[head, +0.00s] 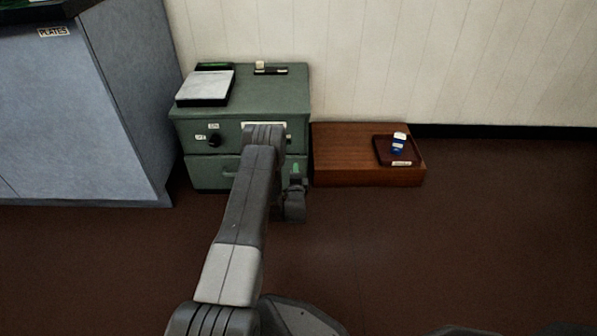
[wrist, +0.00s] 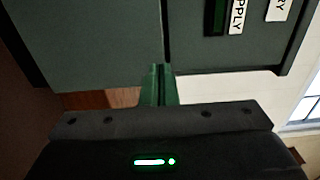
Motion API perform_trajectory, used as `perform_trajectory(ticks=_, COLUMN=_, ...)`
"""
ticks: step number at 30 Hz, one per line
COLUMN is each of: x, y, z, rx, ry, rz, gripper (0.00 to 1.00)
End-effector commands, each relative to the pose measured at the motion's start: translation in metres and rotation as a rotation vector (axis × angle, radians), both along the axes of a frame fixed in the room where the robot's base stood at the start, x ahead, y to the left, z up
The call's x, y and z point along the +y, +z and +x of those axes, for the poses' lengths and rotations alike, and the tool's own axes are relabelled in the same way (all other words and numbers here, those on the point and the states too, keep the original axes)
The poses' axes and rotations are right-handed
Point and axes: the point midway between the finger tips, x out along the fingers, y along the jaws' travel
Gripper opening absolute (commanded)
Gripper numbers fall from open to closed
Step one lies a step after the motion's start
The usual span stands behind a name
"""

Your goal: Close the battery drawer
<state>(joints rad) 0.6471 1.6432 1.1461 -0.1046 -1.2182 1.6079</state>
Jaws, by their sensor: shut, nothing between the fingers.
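A green cabinet (head: 190,127) stands against the wall in the head view. Its lower drawer (head: 208,174) has a bar handle, partly behind my arm; how far it stands out is hard to tell. My gripper (head: 296,168) is at the drawer's right side in the head view, shut and empty. In the wrist view its green fingers (wrist: 160,84) are together, close to the cabinet front near the dark seam between the drawer face (wrist: 85,45) and the upper panel (wrist: 190,55). Contact cannot be told. Labels reading "SUPPLY" (wrist: 238,14) and a cut-off "RY" (wrist: 278,9) are on the upper panel.
A low wooden box (head: 340,160) with a dark tray and a blue-and-white item stands close at the right. A blue-grey cabinet (head: 115,90) is at the left. The brown floor at right front is clear.

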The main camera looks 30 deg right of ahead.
Motion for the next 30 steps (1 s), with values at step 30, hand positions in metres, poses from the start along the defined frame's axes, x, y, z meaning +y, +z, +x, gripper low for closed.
perform_trajectory(ticks=30, x=0.053, y=-0.001, z=-0.087, rx=0.002, ry=-0.002, rz=0.001, gripper=0.0)
